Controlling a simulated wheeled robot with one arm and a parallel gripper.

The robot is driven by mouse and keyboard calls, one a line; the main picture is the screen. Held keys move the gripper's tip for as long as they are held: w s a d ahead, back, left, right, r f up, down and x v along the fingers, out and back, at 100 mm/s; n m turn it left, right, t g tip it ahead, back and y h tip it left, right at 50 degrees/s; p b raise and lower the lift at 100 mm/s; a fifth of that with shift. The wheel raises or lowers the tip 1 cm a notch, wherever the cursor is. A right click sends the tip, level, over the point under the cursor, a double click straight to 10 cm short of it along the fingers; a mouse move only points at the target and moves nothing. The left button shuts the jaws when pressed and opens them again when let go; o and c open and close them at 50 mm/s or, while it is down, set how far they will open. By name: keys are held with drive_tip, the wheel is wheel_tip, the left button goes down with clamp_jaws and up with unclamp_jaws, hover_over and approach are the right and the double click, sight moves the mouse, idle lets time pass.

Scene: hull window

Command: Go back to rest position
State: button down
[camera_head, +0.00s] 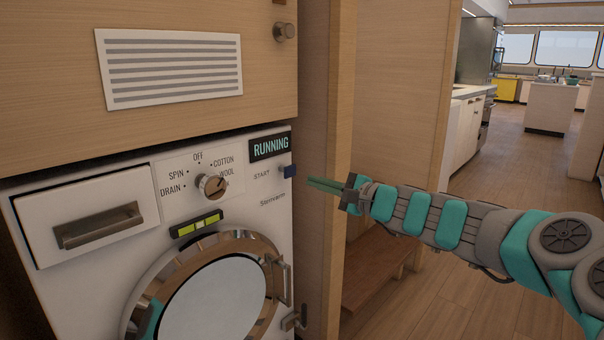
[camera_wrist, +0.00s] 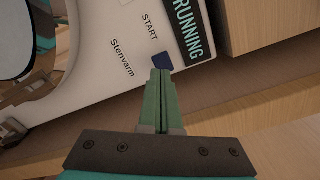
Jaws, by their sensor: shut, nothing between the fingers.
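My gripper (camera_head: 325,186) is stretched out in front of the washing machine (camera_head: 255,228), with its thin green fingers shut and empty. Its fingertips are close to the blue start button (camera_head: 290,171) at the machine's upper right; I cannot tell if they touch it. In the wrist view the gripper (camera_wrist: 160,75) points at the blue button (camera_wrist: 162,61), its tips right by the button's lower edge. The display (camera_head: 270,146) reads RUNNING. The dial (camera_head: 212,186) points toward WOOL. The round door (camera_head: 215,300) looks closed.
A wooden cabinet (camera_head: 200,60) with a vent panel sits above the machine. A wooden partition (camera_head: 385,90) stands behind my gripper, with a low wooden step (camera_head: 380,275) below. Open wooden floor (camera_head: 500,215) leads right toward a kitchen.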

drive_tip(key=s+a+f+n+g+h, duration=0.1)
drive_tip(key=s+a+f+n+g, duration=0.15)
drive_tip(key=s, duration=0.55)
drive_tip(key=s+a+f+n+g, duration=0.2)
drive_tip(key=s+n+g, duration=0.15)
drive_tip(key=s, duration=0.35)
drive_tip(key=s+a+f+n+g+h, duration=0.15)
drive_tip(key=s+n, duration=0.25)
drive_tip(key=s, duration=0.4)
drive_tip(key=s+d+f+n+g+h, duration=0.3)
drive_tip(key=s+d+f+h, duration=0.4)
drive_tip(key=s+d+f, duration=0.55)
drive_tip(key=s+d+f+g+h, duration=0.2)
drive_tip(key=s+d+f+h, duration=0.2)
drive_tip(key=s+d, duration=0.7)
drive_tip(key=shift+s+f+h, duration=0.35)
drive_tip(key=shift+s+f, duration=0.2)
drive_tip(key=shift+s, duration=0.15)
